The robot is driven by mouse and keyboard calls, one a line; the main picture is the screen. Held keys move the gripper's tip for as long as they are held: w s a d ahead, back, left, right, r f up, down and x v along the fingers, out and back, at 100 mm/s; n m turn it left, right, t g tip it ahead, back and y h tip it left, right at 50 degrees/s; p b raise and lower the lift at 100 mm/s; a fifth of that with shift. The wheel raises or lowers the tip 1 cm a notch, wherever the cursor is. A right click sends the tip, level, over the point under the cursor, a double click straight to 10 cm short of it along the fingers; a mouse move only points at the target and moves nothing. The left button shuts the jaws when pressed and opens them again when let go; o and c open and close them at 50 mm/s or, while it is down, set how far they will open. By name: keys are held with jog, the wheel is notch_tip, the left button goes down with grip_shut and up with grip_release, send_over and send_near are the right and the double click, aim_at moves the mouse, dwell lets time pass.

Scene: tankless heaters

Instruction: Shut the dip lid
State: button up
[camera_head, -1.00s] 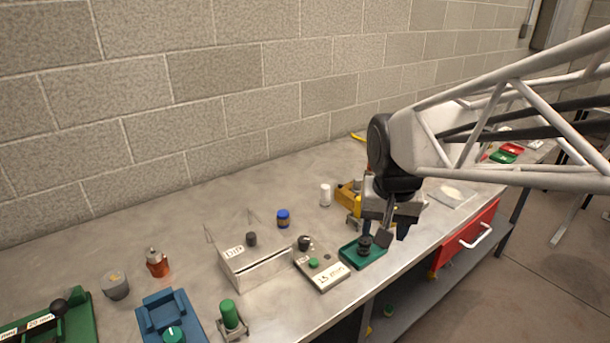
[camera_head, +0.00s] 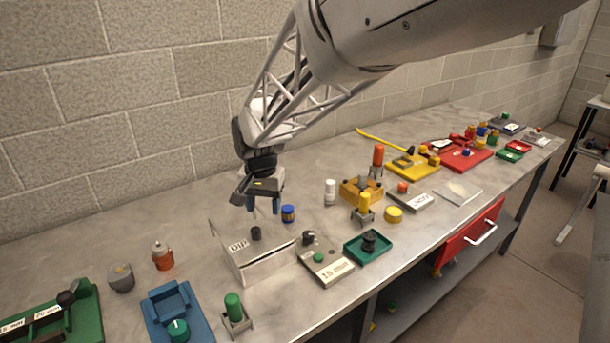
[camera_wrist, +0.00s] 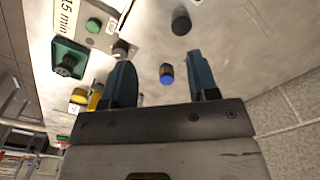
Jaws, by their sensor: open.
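The dip box (camera_head: 265,268) is a pale metal box with a "DIP" label (camera_head: 238,245) and a black knob (camera_head: 256,233) on its top. A thin upright edge shows at its back left; I cannot tell how far the lid stands open. In the wrist view a dark knob (camera_wrist: 181,24) shows beyond the fingertips on a pale surface. My gripper (camera_head: 263,206) is open and empty, above and behind the box's knob, apart from it. Its two blue fingers also show in the wrist view (camera_wrist: 160,64), with a gap between them.
A timer block (camera_head: 326,266) and a green tray (camera_head: 355,247) sit right of the box. A blue holder (camera_head: 176,315), green-capped stand (camera_head: 235,312) and orange bottle (camera_head: 162,256) are left and front. The wall is behind.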

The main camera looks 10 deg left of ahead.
aim_at(256, 229)
jog(key=shift+w+a+f, duration=0.1)
jog(key=shift+a+f, duration=0.2)
jog(key=shift+a, duration=0.45)
jog(key=shift+a+f, duration=0.3)
jog(key=shift+a, duration=0.4)
jog(key=shift+f, duration=3.9)
grip_shut()
